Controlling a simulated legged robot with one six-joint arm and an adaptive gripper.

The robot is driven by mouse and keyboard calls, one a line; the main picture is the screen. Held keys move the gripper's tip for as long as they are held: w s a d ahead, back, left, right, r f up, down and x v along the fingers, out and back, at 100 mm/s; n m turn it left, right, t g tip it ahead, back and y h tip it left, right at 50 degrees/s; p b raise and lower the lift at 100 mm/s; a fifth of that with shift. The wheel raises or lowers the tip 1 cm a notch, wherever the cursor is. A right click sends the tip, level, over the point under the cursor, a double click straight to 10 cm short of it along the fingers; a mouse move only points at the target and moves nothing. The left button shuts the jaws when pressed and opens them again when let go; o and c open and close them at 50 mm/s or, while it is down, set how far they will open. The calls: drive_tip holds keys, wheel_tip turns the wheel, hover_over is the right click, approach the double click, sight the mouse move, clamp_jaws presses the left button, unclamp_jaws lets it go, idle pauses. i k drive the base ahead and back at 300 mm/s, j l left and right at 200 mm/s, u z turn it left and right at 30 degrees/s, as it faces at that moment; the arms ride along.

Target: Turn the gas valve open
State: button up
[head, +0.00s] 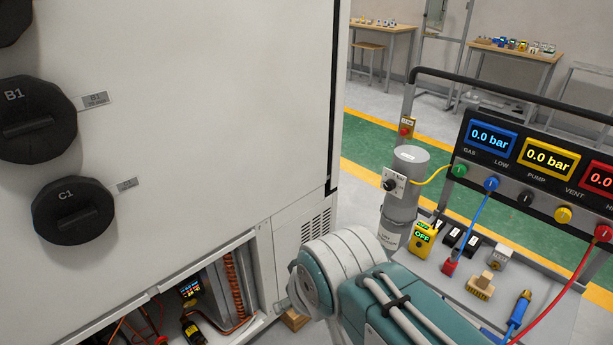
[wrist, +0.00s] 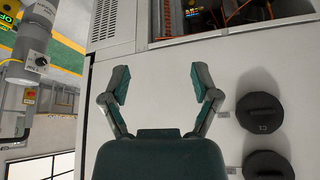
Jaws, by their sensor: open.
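A grey gas cylinder (head: 408,175) stands on the cart, left of its gauge panel. A white plate with a black round knob (head: 389,185) is on its side, and a yellow hose runs from it to the green port (head: 459,170) marked GAS. The cylinder (wrist: 17,72) and knob (wrist: 38,59) also show at the left edge of the wrist view, which is upside down. My gripper (wrist: 160,83) is open and empty, facing the white cabinet, well apart from the knob. The head view shows my arm but not the fingers.
The white cabinet (head: 200,90) with black round covers B1 (head: 35,120) and C1 (head: 73,210) fills the left. Its open lower bay (head: 190,290) holds wiring. The gauges on the panel (head: 540,150) read 0.0 bar where readable. Blue and red hoses hang over the cart (head: 545,285).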

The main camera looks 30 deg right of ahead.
sight(458, 170)
drive_tip(key=z, duration=2.15)
